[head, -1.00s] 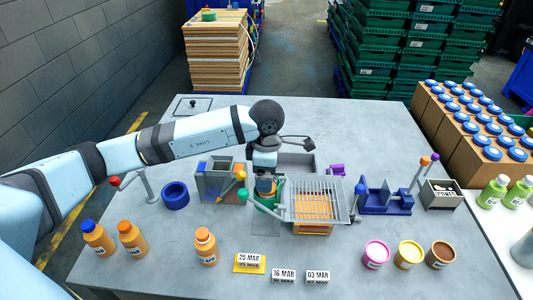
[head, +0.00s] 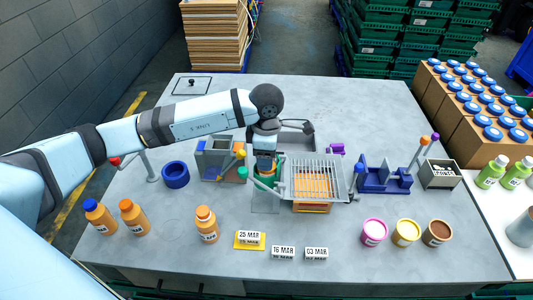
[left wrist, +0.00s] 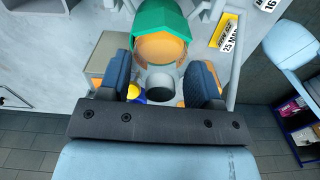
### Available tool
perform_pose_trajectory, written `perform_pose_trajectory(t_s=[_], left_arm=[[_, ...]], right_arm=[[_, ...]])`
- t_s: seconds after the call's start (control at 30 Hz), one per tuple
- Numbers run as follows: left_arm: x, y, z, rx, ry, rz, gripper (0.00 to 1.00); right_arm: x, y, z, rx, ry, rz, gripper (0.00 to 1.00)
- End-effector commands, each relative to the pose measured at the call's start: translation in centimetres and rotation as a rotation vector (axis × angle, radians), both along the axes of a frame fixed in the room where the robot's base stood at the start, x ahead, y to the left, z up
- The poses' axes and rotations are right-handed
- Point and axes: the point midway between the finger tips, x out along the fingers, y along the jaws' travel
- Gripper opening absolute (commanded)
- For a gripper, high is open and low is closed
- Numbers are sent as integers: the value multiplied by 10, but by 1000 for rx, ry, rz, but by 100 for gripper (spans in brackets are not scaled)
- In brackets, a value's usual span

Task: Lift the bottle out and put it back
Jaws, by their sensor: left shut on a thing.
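My left gripper (head: 265,163) is shut on an orange bottle (head: 265,170) at the middle of the table. The bottle is mostly hidden by the gripper. A green holder (head: 266,182) shows around or just below it; I cannot tell whether the bottle is clear of the holder. In the left wrist view the two dark fingers (left wrist: 160,82) flank the orange bottle (left wrist: 160,48), with the green holder (left wrist: 160,16) beyond it. My right gripper is out of view.
A wire rack (head: 318,182) stands close right of the gripper, a grey bin (head: 213,160) close left. Several orange bottles, one at the front (head: 206,225), date blocks (head: 249,238) and round tubs (head: 406,232) line the front. A blue fixture (head: 385,178) stands right.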

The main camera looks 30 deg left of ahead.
Motion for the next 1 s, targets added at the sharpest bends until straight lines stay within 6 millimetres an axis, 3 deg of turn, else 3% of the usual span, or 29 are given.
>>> perform_pose_trajectory(t_s=[0.77, 0.8, 0.9, 1.0], left_arm=[[0, 4, 1, 0, -1, 0, 28], [0, 4, 1, 0, -1, 0, 63], [0, 4, 1, 0, -1, 0, 86], [0, 4, 0, 0, -1, 0, 88]], right_arm=[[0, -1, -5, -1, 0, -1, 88], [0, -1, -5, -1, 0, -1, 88], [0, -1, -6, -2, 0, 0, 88], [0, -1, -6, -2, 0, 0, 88]])
